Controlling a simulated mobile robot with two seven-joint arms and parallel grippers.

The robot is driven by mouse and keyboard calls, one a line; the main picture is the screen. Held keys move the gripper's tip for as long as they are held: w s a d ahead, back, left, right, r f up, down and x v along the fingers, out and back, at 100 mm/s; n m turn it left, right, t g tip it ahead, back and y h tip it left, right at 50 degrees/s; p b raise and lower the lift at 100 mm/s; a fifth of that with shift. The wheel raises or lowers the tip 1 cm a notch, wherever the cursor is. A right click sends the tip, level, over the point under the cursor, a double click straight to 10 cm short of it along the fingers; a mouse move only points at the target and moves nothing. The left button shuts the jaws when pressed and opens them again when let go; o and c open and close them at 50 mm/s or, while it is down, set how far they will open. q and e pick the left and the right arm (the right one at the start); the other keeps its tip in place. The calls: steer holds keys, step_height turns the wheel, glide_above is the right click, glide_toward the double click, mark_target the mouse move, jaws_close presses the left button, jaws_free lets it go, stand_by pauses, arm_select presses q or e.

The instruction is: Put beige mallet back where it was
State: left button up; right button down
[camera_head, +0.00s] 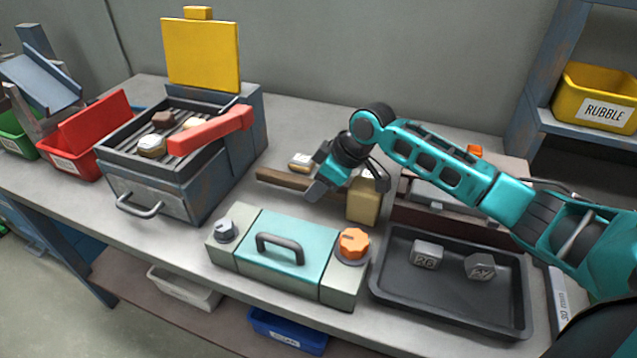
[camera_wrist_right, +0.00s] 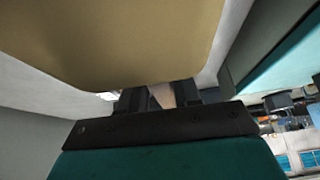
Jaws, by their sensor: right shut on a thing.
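The beige mallet has a blocky beige head (camera_head: 363,205) and a brown wooden handle (camera_head: 283,180) pointing left, behind the teal box. My right gripper (camera_head: 318,189) is shut on the handle, between its left end and the head. In the right wrist view the head (camera_wrist_right: 130,40) fills the upper part, and a bit of handle shows between the fingers (camera_wrist_right: 162,97). I cannot tell whether the mallet touches the bench. Its original place is not marked in a way I can see. My left gripper is not in view.
A teal box (camera_head: 315,237) with a dark handle and orange knob stands in front. A black tray (camera_head: 450,310) with two grey blocks is at right. A grill-like unit (camera_head: 150,195) with a yellow panel (camera_head: 203,55) stands left. A small pale block (camera_head: 300,161) lies behind the handle.

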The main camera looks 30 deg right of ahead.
steer(key=shift+f, duration=0.2)
steer(key=c, duration=1)
jaws_free()
steer(key=shift+o, duration=1.4)
steer(key=shift+f, duration=0.1)
steer(key=p+v, duration=0.1)
steer(key=v, duration=1.1)
steer(key=shift+s+d+r+p, duration=0.15)
steer(key=shift+s+r+p, duration=0.15)
steer(key=shift+r, duration=0.15)
